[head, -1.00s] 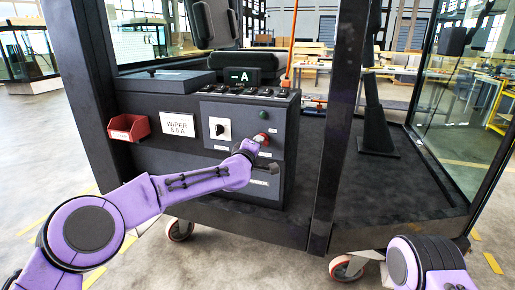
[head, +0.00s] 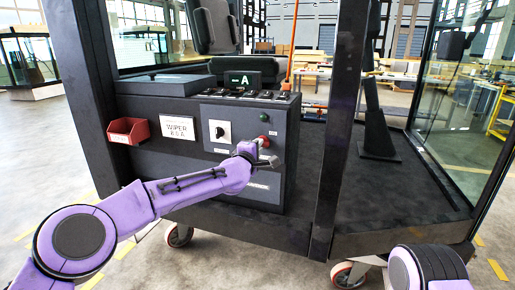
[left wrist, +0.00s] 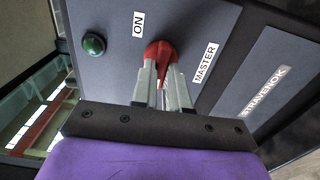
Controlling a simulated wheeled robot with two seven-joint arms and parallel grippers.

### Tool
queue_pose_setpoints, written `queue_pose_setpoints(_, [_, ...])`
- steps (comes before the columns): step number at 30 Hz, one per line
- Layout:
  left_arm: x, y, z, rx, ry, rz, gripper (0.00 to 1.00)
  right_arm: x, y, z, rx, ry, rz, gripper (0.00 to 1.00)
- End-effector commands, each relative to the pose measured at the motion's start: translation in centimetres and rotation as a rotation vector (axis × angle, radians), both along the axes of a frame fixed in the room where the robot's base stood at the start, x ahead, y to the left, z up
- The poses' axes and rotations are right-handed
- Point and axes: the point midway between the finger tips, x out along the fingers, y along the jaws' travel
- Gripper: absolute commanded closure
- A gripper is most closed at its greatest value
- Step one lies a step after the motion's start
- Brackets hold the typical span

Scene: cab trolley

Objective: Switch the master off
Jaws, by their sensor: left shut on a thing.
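The red master knob (left wrist: 160,52) shows in the left wrist view, on the grey panel beside the MASTER label (left wrist: 205,63) and the ON label (left wrist: 138,23). My left gripper (left wrist: 162,92) is shut on the knob, with one finger on each side. In the head view my left gripper (head: 262,150) reaches the right part of the console front, and the knob (head: 264,139) is partly hidden behind it. My right arm shows only as a purple part at the lower right; its gripper is out of view.
A green lamp (head: 263,116) is above the knob. A black rotary selector (head: 220,131) and a WIPER card (head: 178,127) are to the left, then a red bin (head: 128,130). A dark post (head: 337,130) stands right of the console (head: 230,190).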

Motion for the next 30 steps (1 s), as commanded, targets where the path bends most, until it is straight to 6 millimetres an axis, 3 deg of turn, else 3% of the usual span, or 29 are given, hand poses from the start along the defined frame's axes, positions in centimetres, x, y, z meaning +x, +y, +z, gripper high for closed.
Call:
queue_pose_setpoints(4, [0.0,0.0,-0.1,-0.003,0.003,0.000,1.00,0.0,0.0,0.0,0.000,0.000,0.000,0.57])
queue_pose_setpoints(5, [0.0,0.0,-0.1,-0.003,0.003,0.000,0.76,0.0,0.0,0.0,0.000,0.000,0.000,0.57])
queue_pose_setpoints(6, [0.0,0.0,-0.1,-0.002,0.003,0.000,0.63,0.0,0.0,0.0,0.000,0.000,0.000,0.57])
queue_pose_setpoints(7, [0.0,0.0,-0.1,-0.002,0.003,0.000,0.61,0.0,0.0,0.0,0.000,0.000,0.000,0.57])
queue_pose_setpoints(19, [-0.7,0.4,-0.1,0.000,0.000,0.001,0.61,0.0,0.0,-0.4,0.000,0.000,0.000,0.57])
queue_pose_setpoints(30, [-7.5,2.5,-0.1,0.000,0.000,-0.001,0.61,0.0,0.0,-1.9,0.000,0.000,0.000,0.57])
